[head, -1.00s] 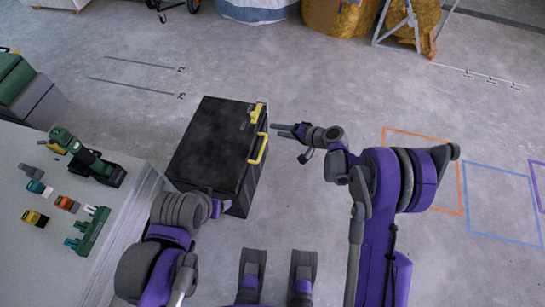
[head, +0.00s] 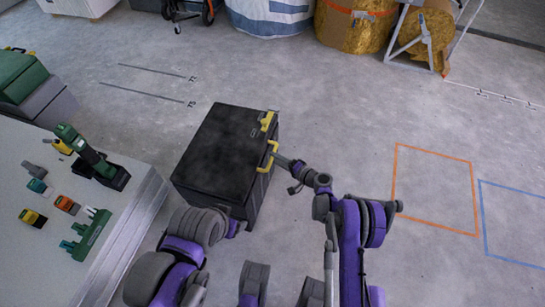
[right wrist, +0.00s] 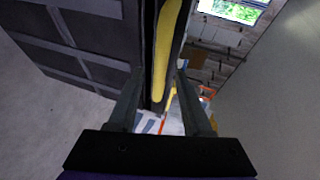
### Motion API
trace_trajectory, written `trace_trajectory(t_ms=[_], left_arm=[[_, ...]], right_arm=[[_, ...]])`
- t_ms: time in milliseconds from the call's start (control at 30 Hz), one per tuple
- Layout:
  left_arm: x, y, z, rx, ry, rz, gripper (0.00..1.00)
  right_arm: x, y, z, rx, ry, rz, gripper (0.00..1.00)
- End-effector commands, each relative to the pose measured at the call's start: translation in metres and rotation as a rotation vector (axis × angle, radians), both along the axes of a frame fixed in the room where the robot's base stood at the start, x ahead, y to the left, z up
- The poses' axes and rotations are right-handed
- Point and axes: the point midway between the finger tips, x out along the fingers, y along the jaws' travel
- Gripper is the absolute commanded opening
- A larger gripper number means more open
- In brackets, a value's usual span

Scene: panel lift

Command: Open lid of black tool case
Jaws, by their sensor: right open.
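The black tool case (head: 224,148) stands on the floor with its lid shut. A yellow handle (head: 273,152) and a yellow latch piece (head: 267,121) are on its right side. My right gripper (head: 279,160) is open at the handle. In the right wrist view its two fingers (right wrist: 158,95) are apart, with the yellow strip (right wrist: 166,50) showing between them beside the case's dark side (right wrist: 85,45). Whether a finger touches it I cannot tell. My left gripper (head: 239,227) is by the case's near side, partly hidden by its own wrist; its jaws are not clear.
A white bag (head: 268,15) and gold rolls (head: 355,22) are at the back. The floor to the right is clear.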

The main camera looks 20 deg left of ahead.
Motion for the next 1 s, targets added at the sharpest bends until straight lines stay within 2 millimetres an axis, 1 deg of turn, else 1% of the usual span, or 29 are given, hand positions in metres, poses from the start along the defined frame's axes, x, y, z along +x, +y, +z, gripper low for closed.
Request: trace_trajectory(t_ms=[33,100,200,333,567,600,667,700,833,1000], left_arm=[[0.000,0.000,-0.002,0.000,0.001,0.000,0.69],[0.001,0.000,-0.004,0.000,0.001,0.000,0.69],[0.001,0.000,-0.005,0.000,0.001,0.000,0.69],[0.001,0.000,-0.006,0.000,0.002,0.000,0.69],[0.001,0.000,-0.006,0.000,0.002,0.000,0.69],[0.001,0.000,-0.006,0.000,0.002,0.000,0.69],[0.001,0.000,-0.006,0.000,0.002,0.000,0.69],[0.001,0.000,-0.006,0.000,0.002,0.000,0.69],[0.001,0.000,-0.006,0.000,0.002,0.000,0.69],[0.001,0.000,-0.006,0.000,0.002,0.000,0.69]], right_arm=[[0.003,0.007,-0.003,0.000,0.000,0.001,0.50],[0.007,0.015,-0.005,0.000,0.000,0.000,0.50],[0.010,0.022,-0.007,-0.001,0.000,0.000,0.50],[0.013,0.026,-0.007,-0.001,-0.001,-0.001,0.50],[0.013,0.026,-0.007,-0.001,-0.001,-0.001,0.50],[0.013,0.026,-0.007,-0.001,0.000,-0.001,0.42],[0.013,0.026,-0.007,-0.001,0.000,-0.001,0.32],[0.013,0.026,-0.007,-0.001,0.000,-0.001,0.24],[0.013,0.026,-0.007,-0.001,0.000,-0.001,0.01],[0.013,0.026,-0.007,-0.001,0.000,-0.001,0.00]])
